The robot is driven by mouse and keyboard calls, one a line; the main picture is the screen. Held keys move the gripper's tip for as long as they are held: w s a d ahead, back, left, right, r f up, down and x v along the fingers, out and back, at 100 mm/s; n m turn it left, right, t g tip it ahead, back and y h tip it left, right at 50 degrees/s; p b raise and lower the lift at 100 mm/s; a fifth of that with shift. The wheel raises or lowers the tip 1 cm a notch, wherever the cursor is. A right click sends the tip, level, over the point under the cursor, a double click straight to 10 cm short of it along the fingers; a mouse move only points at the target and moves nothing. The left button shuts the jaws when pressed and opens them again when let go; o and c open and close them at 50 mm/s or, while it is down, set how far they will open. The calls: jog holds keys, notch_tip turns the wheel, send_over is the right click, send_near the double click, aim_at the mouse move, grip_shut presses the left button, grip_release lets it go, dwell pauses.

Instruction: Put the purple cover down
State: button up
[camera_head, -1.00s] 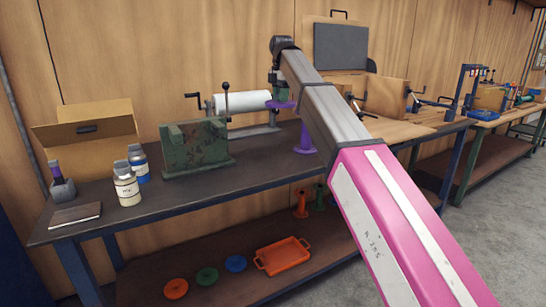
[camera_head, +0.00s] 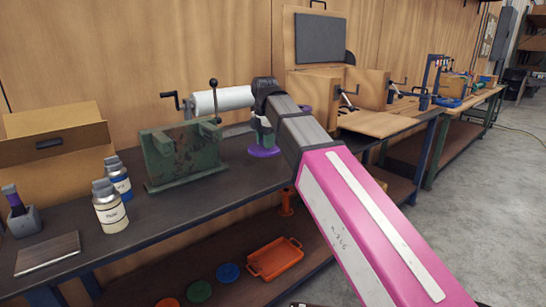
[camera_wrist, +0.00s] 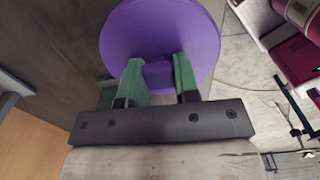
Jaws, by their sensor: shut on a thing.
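The purple cover (camera_head: 264,152) is a round disc with a small block handle. My gripper (camera_head: 262,132) is shut on that handle and points down at the dark workbench. In the wrist view the green fingers (camera_wrist: 157,80) stand on either side of the handle, with the purple disc (camera_wrist: 160,25) beyond them. The disc lies flat, at or just above the bench top; I cannot tell if it touches. A purple flanged pipe (camera_head: 307,110) stands behind my arm and is mostly hidden.
A green metal block (camera_head: 181,153) and a white roll (camera_head: 222,100) stand left of the cover. Two bottles (camera_head: 109,207) and a cardboard box (camera_head: 56,145) are further left. Bare bench top (camera_head: 190,200) lies in front. The lower shelf holds an orange tray (camera_head: 275,260) and coloured discs.

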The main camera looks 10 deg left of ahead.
send_over(274, 164)
notch_tip(274, 164, down, 4)
jog(key=shift+r, duration=0.15)
jog(key=shift+w+f, duration=0.1)
jog(key=shift+f, duration=2)
jog(key=shift+f, duration=0.15)
jog(key=o, duration=0.9)
notch_tip(274, 164, up, 12)
jog(key=shift+r, duration=0.2)
